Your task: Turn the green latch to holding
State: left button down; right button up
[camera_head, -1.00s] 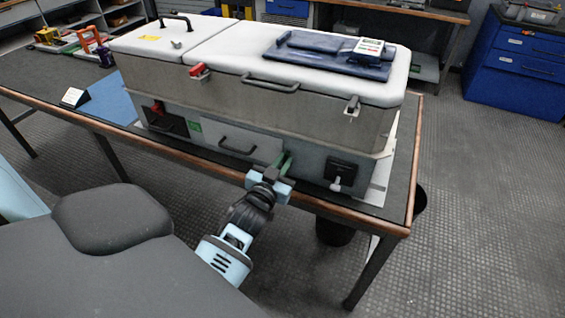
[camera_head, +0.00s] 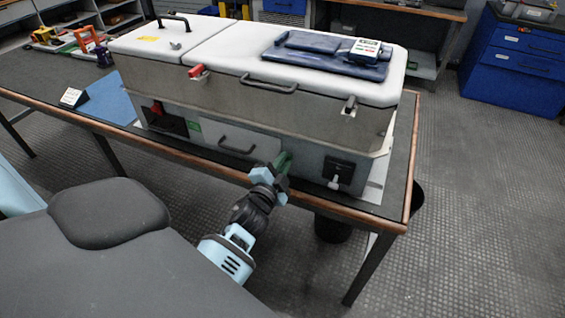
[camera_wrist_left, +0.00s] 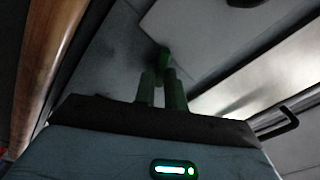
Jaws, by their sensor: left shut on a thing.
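The green latch (camera_head: 284,160) sits on the lower front panel of the grey, white-lidded cabinet (camera_head: 245,98), between the middle drawer and a black square fitting. My left gripper (camera_head: 279,171) is shut on the latch, its wrist rolled at a slant. In the left wrist view the green latch (camera_wrist_left: 163,58) shows at the tips of my left gripper's two fingers (camera_wrist_left: 162,82), against the grey panel. The fingers partly cover the latch, so its exact angle is hard to read. My right gripper is not in view.
The cabinet stands on a dark workbench with a wooden edge (camera_head: 385,222). A black fitting with a pale handle (camera_head: 338,171) is right of the latch, and a grey drawer (camera_head: 235,142) is left. Open floor is at right.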

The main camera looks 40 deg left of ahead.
pick_arm(q)
jog(key=m, duration=0.3)
jog(key=shift+f, duration=0.15)
jog(key=shift+m, duration=1.4)
jog(key=c, duration=1.5)
grip_release()
jog(key=shift+o, duration=0.2)
jog(key=v, duration=0.8)
jog(key=shift+b, duration=0.45)
jog(key=shift+w, duration=0.1)
